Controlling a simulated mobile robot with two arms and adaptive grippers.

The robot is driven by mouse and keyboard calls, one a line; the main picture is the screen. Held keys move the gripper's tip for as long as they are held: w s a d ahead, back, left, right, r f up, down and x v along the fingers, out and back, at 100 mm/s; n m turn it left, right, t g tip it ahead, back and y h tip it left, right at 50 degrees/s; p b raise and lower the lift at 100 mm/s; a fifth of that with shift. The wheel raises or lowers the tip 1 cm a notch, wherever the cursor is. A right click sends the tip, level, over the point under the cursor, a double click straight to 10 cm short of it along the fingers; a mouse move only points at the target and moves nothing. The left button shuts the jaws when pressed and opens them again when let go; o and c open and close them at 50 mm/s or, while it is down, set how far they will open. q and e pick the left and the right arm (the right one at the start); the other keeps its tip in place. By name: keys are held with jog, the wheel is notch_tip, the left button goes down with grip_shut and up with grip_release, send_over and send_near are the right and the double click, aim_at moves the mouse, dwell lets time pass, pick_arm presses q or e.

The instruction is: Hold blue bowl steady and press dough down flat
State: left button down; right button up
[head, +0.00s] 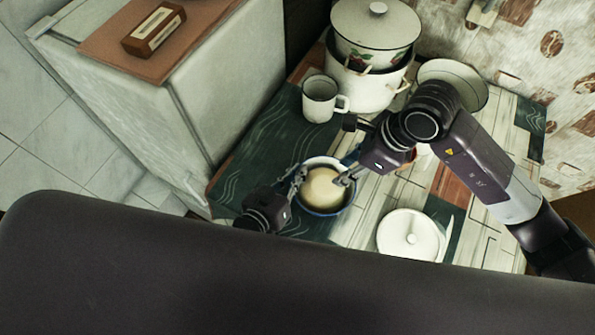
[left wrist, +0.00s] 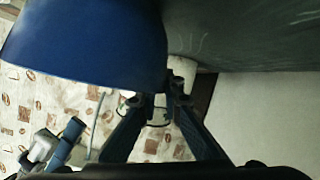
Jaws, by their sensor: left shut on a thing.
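The blue bowl (head: 322,212) stands on the patterned table top, with pale round dough (head: 322,188) inside it. My left gripper (head: 298,178) is shut on the bowl's left rim. In the left wrist view the bowl's blue outside (left wrist: 90,45) fills the upper left, and the left fingers (left wrist: 160,103) meet at its edge. My right gripper (head: 344,179) points down into the bowl, its tips at the right edge of the dough. Whether its tips touch the dough, and whether its fingers are closed, I cannot tell. The left wrist view does not show the dough.
A white mug (head: 320,99) stands behind the bowl. Stacked enamel pots (head: 372,50) stand further back, with a pale dish (head: 455,82) beside them. A white lid (head: 410,234) lies to the front right. A brown box (head: 153,29) sits on the cabinet at left.

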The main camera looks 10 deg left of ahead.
aim_at(324, 185)
jog(key=shift+a, duration=0.2)
jog(key=c, duration=0.4)
jog(key=a+n, duration=0.1)
jog(key=a, duration=0.1)
jog(key=a+n+h, duration=0.1)
jog(key=a, duration=0.1)
jog(key=shift+s+r+n+g+h, duration=0.1)
jog(key=shift+s+n+g+h, duration=0.05)
jog(key=shift+n+g+h, duration=0.2)
grip_shut()
jog(key=shift+w+d+f+n+h, duration=0.15)
jog(key=shift+f+n+h, duration=0.2)
jog(key=shift+f, duration=0.8)
jog(key=shift+w+a+f+n+h, duration=0.15)
jog(key=shift+f+h, duration=0.25)
jog(key=shift+f, duration=0.75)
jog(key=shift+w+d+f+n+h, duration=0.1)
jog(key=shift+f+n+h, duration=0.3)
jog(key=shift+f, duration=0.75)
